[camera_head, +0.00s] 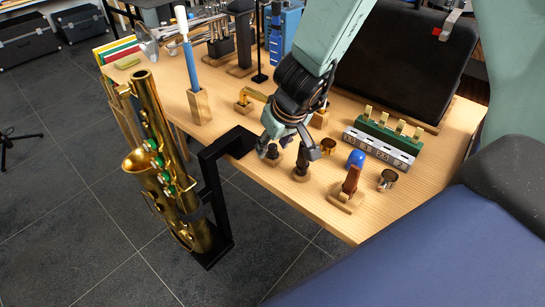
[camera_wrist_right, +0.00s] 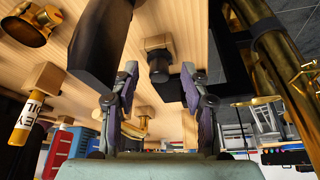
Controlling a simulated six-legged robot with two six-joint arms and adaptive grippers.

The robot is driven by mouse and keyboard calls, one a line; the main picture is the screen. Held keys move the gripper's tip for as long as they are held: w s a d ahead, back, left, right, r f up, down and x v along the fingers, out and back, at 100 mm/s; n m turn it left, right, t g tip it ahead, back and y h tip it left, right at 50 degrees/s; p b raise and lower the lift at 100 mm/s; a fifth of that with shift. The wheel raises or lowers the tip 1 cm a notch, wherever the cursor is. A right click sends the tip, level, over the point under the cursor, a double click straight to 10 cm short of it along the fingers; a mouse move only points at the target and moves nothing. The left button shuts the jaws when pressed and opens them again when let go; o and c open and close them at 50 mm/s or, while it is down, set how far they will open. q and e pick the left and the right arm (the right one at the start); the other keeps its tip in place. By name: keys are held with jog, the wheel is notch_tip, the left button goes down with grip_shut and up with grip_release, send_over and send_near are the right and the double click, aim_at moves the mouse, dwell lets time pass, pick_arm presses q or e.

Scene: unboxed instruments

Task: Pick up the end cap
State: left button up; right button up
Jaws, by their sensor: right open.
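A small dark round piece, which looks like the end cap (camera_head: 272,153), sits on a small wooden base on the table, near its front edge. In the wrist view, the end cap (camera_wrist_right: 157,62) shows between and just beyond my fingertips, and I see no contact with it. My right gripper (camera_head: 291,148) is open and empty, pointing down over the table; it also shows in the wrist view (camera_wrist_right: 159,76). In the head view its fingers partly cover the cap. My left gripper is not in view.
A dark mouthpiece-like piece (camera_head: 302,163) stands close beside the cap. A black stand (camera_head: 215,185) holding a brass saxophone (camera_head: 160,165) is at the left, its arm near the gripper. A blue-topped piece (camera_head: 354,160) and brass rings are to the right. The wooden table (camera_head: 250,165) is crowded.

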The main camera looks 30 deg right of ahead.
jog(key=shift+w+f, duration=0.15)
jog(key=shift+c, duration=0.4)
jog(key=c, duration=0.8)
jog(key=shift+r, duration=0.2)
